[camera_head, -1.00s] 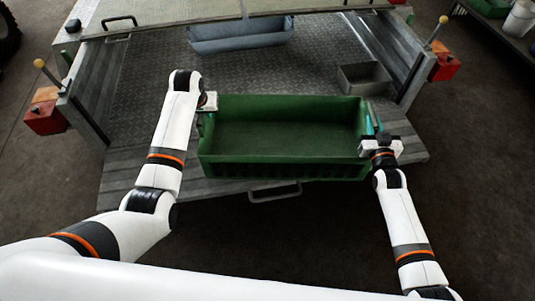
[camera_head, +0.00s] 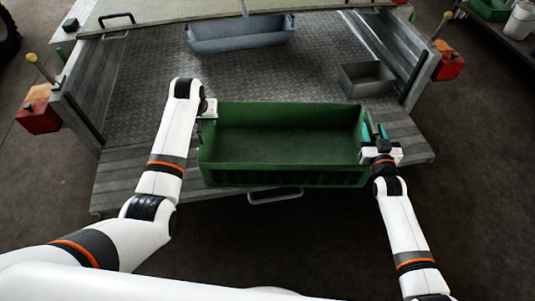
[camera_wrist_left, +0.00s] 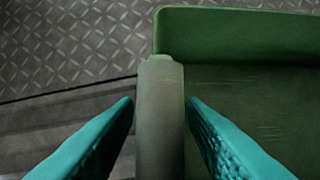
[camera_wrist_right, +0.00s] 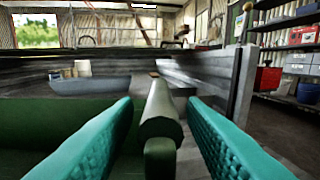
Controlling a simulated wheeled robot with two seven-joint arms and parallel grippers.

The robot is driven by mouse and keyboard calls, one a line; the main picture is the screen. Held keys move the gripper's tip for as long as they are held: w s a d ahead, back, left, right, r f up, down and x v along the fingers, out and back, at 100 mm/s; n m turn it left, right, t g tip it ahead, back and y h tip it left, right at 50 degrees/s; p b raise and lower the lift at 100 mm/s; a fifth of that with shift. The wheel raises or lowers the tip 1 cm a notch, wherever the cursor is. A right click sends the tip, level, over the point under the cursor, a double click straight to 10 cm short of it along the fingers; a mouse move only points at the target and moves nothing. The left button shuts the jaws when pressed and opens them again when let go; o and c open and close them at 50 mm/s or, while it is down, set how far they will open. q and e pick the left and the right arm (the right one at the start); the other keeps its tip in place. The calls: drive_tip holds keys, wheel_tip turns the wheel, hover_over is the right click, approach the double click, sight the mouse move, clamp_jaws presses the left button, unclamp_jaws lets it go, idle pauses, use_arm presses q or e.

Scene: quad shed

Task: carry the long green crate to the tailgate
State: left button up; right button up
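The long green crate (camera_head: 285,178) is in the middle of the head view, upright and empty, lying across the near part of the ribbed metal tailgate (camera_head: 130,178). I cannot tell whether it touches the tailgate. The crate's underside is hidden.
A blue-grey tub (camera_head: 240,36) sits farther back on the trailer bed (camera_head: 165,62). A small grey metal box (camera_head: 366,80) stands behind the crate's right end. Side posts with red lamps (camera_head: 38,116) flank the bed. A shelf with buckets (camera_head: 520,18) is at the far right.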

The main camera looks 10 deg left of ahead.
use_arm(q)
drive_tip(key=v, duration=1.1)
drive_tip(key=shift+s+r, duration=0.15)
drive_tip(key=shift+r, duration=0.3)
use_arm(e)
drive_tip(key=shift+s+f, duration=0.1)
drive_tip(key=shift+s, duration=0.15)
drive_tip(key=s+d, duration=0.1)
drive_tip(key=s, duration=1)
drive_tip(key=shift+s+d, duration=0.15)
drive_tip(key=shift+s, duration=0.05)
